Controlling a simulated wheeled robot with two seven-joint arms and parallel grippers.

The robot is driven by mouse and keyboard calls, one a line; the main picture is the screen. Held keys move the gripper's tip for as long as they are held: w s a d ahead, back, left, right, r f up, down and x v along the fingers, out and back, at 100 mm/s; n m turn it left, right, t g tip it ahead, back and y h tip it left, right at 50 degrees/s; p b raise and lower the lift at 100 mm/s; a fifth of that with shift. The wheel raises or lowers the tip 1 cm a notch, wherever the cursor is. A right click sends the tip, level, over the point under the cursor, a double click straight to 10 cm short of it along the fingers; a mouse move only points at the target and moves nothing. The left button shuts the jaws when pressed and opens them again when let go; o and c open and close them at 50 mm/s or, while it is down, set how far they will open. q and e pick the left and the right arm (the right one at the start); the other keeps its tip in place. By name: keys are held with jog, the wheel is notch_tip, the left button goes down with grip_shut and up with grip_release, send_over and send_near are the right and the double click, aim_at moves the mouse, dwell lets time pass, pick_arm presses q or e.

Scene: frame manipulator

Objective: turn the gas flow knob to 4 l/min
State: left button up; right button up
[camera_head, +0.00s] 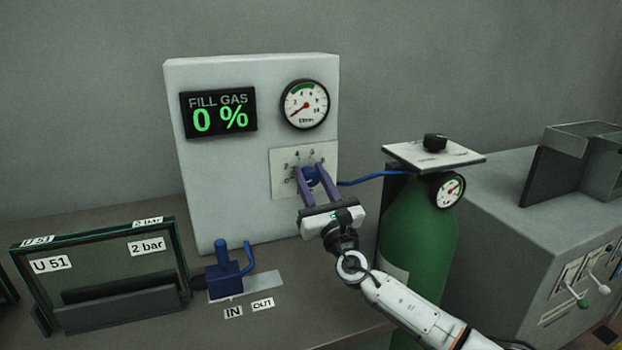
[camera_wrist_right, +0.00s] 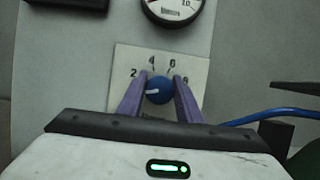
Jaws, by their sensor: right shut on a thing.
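The blue gas flow knob (camera_wrist_right: 159,90) sits on a white scale plate (camera_head: 279,186) on the upright panel. In the right wrist view the plate carries the numbers 2, 4, 6 and 8 around the knob. The knob's white mark points left, a little below the 2. My right gripper (camera_head: 309,169) is shut on the knob, with one purple finger on each side. The round flow gauge (camera_head: 305,104) is above the plate, its red needle pointing to the lower left. My left gripper is not in view.
The display (camera_head: 218,112) reads FILL GAS 0 %. A blue hose (camera_head: 368,179) runs from the panel towards the green cylinder (camera_head: 418,245), close to my right arm. A blue valve (camera_head: 224,268) and a glass unit (camera_head: 98,268) stand at left.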

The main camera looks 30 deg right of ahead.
jog(key=m+h, duration=0.2)
jog(key=m, duration=0.1)
jog(key=shift+f+m+g+b, duration=0.1)
jog(key=shift+m+g+b, duration=0.2)
jog(key=shift+m+b, duration=0.1)
jog(key=m+g+h, duration=0.1)
jog(key=m+h, duration=0.1)
jog(key=m, duration=0.2)
jog(key=m+g+h, duration=0.1)
jog(key=m, duration=0.2)
jog(key=m+g, duration=0.1)
jog(key=m, duration=0.2)
jog(key=shift+d+h, duration=0.15)
jog(key=shift+h, duration=0.25)
jog(key=m+g+p, duration=0.1)
jog(key=m, duration=0.2)
jog(key=m+g+p, duration=0.1)
jog(key=m, duration=0.1)
jog(key=shift+m+g, duration=0.3)
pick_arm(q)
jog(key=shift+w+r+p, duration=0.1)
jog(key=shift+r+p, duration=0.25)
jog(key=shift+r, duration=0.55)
pick_arm(e)
jog(key=shift+s+d+f+m+g, duration=0.1)
jog(key=shift+m+g, duration=0.3)
jog(key=shift+m, duration=0.4)
